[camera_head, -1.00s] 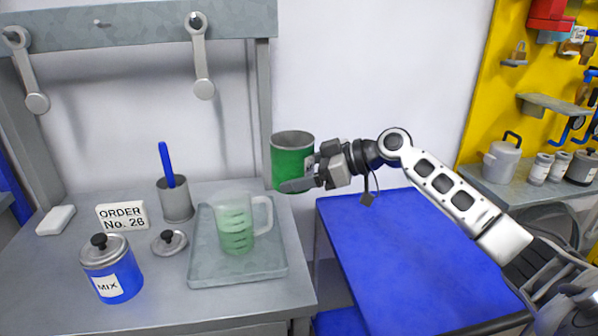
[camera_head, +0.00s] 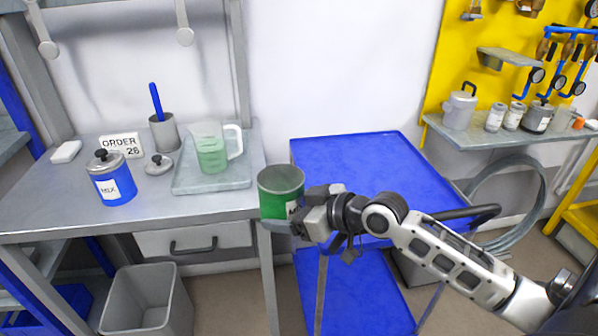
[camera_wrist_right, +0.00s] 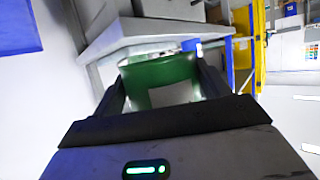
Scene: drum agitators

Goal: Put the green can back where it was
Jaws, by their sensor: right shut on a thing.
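The green can (camera_head: 278,196) is open at the top and upright. My right gripper (camera_head: 290,222) is shut on it and holds it in the air, in front of the gap between the grey bench and the blue cart. In the right wrist view the green can (camera_wrist_right: 162,80) sits between the two dark fingers of the right gripper (camera_wrist_right: 165,95), with part of a white label showing. My left gripper is not in view.
The grey bench (camera_head: 60,205) holds a blue MIX pot (camera_head: 113,184), a lid (camera_head: 158,164), a tray (camera_head: 212,186) with a green-filled jug (camera_head: 211,150), and a cup (camera_head: 164,133). The blue cart top (camera_head: 350,150) is clear. A shelf (camera_head: 465,138) at right holds several containers.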

